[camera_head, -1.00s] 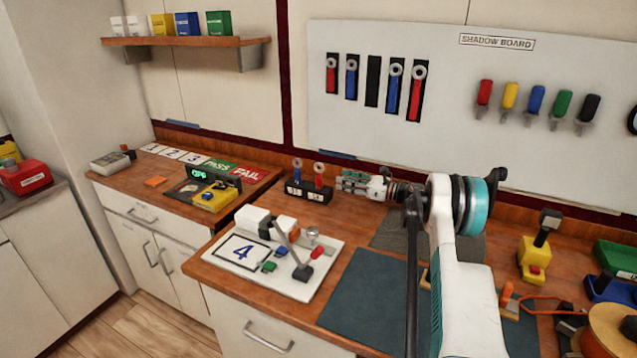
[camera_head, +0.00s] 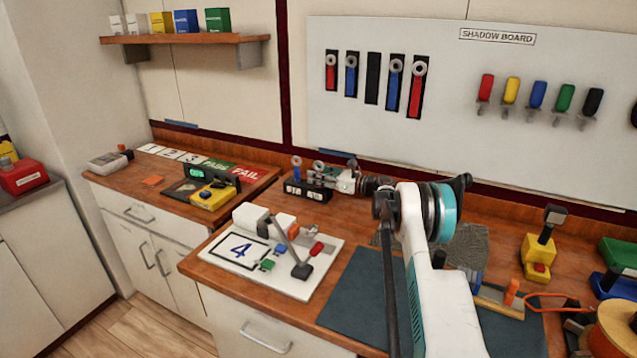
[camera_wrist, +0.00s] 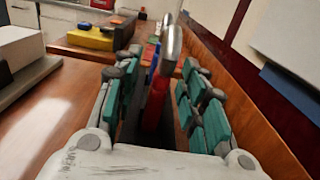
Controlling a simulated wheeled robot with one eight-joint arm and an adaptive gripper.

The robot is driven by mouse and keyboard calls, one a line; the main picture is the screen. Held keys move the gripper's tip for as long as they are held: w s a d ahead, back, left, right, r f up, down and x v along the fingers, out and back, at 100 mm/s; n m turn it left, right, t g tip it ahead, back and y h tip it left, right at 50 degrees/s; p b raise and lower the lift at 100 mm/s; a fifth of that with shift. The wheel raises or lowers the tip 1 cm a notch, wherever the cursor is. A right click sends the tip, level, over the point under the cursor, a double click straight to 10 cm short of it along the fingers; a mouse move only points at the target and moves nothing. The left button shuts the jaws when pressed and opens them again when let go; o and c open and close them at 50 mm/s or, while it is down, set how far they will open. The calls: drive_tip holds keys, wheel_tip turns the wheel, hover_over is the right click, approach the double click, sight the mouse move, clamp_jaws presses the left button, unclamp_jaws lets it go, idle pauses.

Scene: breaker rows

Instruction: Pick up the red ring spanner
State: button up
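The red ring spanner stands upright in a small black rack (camera_head: 307,190) on the wooden counter. In the head view its ring (camera_head: 319,167) shows and my gripper (camera_head: 340,181) hides part of the rest. In the wrist view its red handle (camera_wrist: 154,104) and metal ring stand between the two teal-padded fingers of my gripper (camera_wrist: 162,90), with gaps visible on both sides. My gripper is open. A blue ring spanner (camera_head: 297,167) stands in the rack's left slot, behind the red one in the wrist view.
A white board marked 4 (camera_head: 250,262) with a small clamp stands in front of the rack. The wall with the shadow board (camera_head: 440,60) rises behind; red and blue spanners hang there. A yellow device (camera_head: 538,255) stands at right.

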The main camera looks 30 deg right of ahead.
clamp_jaws()
